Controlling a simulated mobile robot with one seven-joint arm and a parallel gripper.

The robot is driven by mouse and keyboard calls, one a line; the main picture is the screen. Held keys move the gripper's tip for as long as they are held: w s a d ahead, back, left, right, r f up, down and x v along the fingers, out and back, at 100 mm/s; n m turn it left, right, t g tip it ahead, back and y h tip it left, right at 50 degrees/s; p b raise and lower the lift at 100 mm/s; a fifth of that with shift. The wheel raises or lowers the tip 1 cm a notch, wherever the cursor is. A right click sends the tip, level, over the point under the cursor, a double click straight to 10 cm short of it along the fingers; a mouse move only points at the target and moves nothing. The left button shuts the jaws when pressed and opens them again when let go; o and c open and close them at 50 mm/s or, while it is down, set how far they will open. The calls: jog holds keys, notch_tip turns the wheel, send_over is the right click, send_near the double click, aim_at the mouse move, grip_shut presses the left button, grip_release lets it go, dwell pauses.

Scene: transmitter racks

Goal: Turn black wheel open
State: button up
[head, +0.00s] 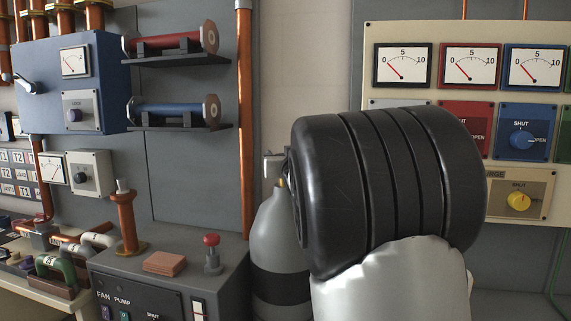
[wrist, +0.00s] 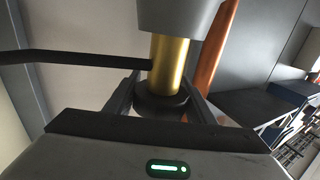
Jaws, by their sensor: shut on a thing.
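In the wrist view my gripper (wrist: 164,92) has one dark finger on each side of a black round piece (wrist: 160,104), which looks like the black wheel. It is shut on this piece. The wheel sits on the end of a brass stem (wrist: 170,62), which comes out of a grey body (wrist: 180,14). The wheel's marking and how far it is turned cannot be seen. In the head view my own arm hides the gripper and the wheel.
A grey gas cylinder (head: 273,225) with a black band stands just left of my arm. A meter panel (head: 450,33) with red, blue and yellow knobs is at the right. A grey console (head: 130,258) is at the lower left. A dark rod (wrist: 75,58) runs close beside the brass stem.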

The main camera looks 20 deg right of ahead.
jog(key=a+n+g+y+p, duration=0.1)
jog(key=n+y+p, duration=0.2)
jog(key=p, duration=0.3)
jog(key=a+n+g+y+p, duration=0.1)
jog(key=n+y+p, duration=0.2)
jog(key=y+p, duration=0.2)
jog(key=a+n+g+y+p, duration=0.1)
jog(key=n+g+y+p, duration=0.1)
jog(key=y+p, duration=0.4)
jog(key=shift+s+n+p, duration=0.35)
jog(key=shift+s+n, duration=0.05)
jog(key=shift+n, duration=0.5)
jog(key=o, duration=1)
jog(key=shift+o, duration=0.2)
notch_tip(320, 180, up, 10)
jog(key=shift+p, duration=0.3)
